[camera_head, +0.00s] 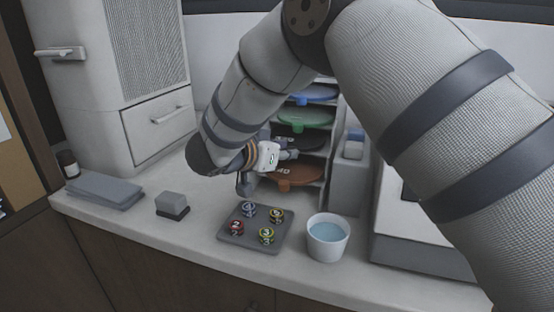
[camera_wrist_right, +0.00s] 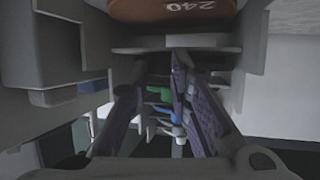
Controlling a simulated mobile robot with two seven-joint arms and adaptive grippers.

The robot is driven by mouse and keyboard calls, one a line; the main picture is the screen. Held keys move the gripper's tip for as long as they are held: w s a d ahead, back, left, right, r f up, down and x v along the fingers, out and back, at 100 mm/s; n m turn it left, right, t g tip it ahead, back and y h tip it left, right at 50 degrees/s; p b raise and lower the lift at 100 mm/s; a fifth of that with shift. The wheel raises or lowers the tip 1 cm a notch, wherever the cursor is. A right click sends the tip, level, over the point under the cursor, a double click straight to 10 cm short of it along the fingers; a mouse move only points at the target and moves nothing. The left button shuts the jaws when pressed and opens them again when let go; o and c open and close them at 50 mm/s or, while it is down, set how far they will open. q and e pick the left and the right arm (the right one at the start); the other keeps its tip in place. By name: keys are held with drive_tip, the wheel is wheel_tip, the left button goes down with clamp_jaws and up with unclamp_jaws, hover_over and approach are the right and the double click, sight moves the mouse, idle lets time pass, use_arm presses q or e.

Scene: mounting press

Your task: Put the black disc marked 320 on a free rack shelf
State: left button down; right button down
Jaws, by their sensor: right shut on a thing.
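The black disc (camera_head: 303,141) sits in the shelf rack, between the green disc (camera_head: 306,117) above and the brown disc (camera_head: 300,174) below; its marking is hidden behind my gripper. My right gripper (camera_head: 289,155) is at the rack's front at the black disc's level, shut on its front edge as far as I can tell. In the right wrist view the fingers (camera_wrist_right: 180,62) reach to the rack; the held part is dark and hard to make out. The brown disc marked 240 (camera_wrist_right: 176,8) shows at the top there. My left gripper is not in view.
A blue disc (camera_head: 316,93) lies on a higher shelf. In front of the rack are a grey tray (camera_head: 250,240) with several small numbered pieces and a white cup (camera_head: 327,245) of blue liquid. A grey block (camera_head: 171,202) stands left. My right arm hides part of the rack.

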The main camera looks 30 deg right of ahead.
drive_tip(key=shift+w+d+f, duration=0.2)
drive_tip(key=shift+w+f, duration=0.05)
drive_tip(key=shift+f, duration=0.25)
drive_tip(key=shift+s+d+p, duration=0.15)
drive_tip(key=shift+s+p, duration=0.15)
drive_tip(key=shift+s, duration=0.3)
drive_tip(key=shift+f, duration=0.1)
drive_tip(key=c, duration=1.4)
unclamp_jaws()
drive_tip(key=v, duration=1.2)
